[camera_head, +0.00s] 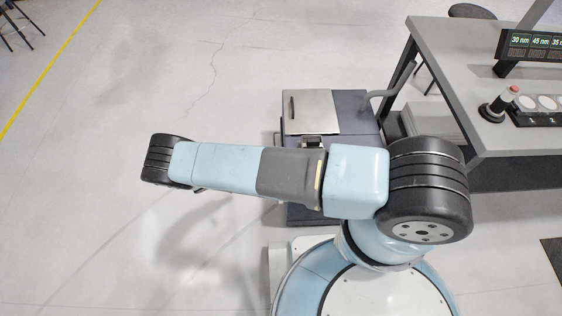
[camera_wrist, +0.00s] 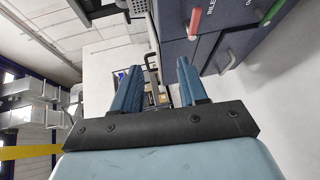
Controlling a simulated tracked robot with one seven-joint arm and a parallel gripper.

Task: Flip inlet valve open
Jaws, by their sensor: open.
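In the wrist view, my gripper (camera_wrist: 157,78) has its two blue fingers spread apart with nothing held between them. A dark blue-grey cabinet (camera_wrist: 178,52) stands to the right of the fingers. On its face is a pinkish-red lever (camera_wrist: 194,24), beside partly cut-off lettering that seems to begin "INLE". A green lever (camera_wrist: 272,12) is farther right, at the top edge. Both levers are apart from my fingers. In the head view the unit (camera_head: 352,103) is partly hidden behind my arm; neither lever nor my gripper can be made out there.
The cabinet's lower door has a grey handle (camera_wrist: 227,62). A metal lid (camera_head: 311,112) covers part of the unit's top. Open floor (camera_head: 110,90) lies left.

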